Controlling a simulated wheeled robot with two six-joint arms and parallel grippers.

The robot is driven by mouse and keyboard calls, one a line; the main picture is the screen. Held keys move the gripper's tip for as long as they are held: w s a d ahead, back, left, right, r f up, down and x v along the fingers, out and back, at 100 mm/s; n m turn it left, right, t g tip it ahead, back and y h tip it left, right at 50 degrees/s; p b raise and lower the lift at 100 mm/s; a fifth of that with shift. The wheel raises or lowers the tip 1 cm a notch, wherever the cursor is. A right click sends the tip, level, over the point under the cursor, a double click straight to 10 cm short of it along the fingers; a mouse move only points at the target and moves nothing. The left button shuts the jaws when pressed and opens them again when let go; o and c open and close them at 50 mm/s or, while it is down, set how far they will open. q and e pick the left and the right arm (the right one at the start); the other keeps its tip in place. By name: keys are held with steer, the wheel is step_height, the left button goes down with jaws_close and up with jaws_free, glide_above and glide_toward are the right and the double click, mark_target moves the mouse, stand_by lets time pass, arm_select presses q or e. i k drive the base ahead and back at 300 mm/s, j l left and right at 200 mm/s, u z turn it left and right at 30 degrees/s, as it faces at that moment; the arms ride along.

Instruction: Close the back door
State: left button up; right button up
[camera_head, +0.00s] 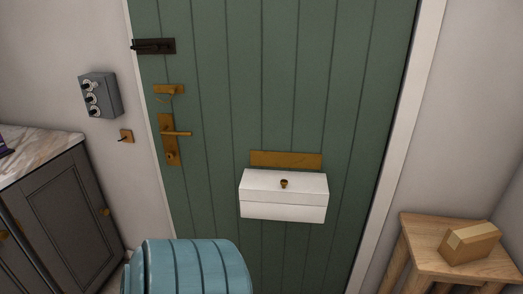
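The green plank door (220,100) fills the middle of the head view. It looks flush or nearly flush with its white frame (419,100); I cannot tell whether it is fully latched. Near its left edge are a brass lever handle (177,133) on a long plate, a smaller brass latch (168,89) above it, and a dark bolt (154,46) near the top. A brass letter plate (286,159) sits above a white box (283,196) with a small knob, on the door's lower half. Neither of my grippers is in view.
A teal ribbed rounded object (195,268) stands in front of the door at the bottom. A grey cabinet (65,205) with a marble top is at left. A wooden stool (415,235) with a cardboard box (470,242) is at right. A grey switch box (100,95) hangs on the wall.

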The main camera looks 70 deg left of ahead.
mark_target(311, 86)
steer(key=u, duration=1.8)
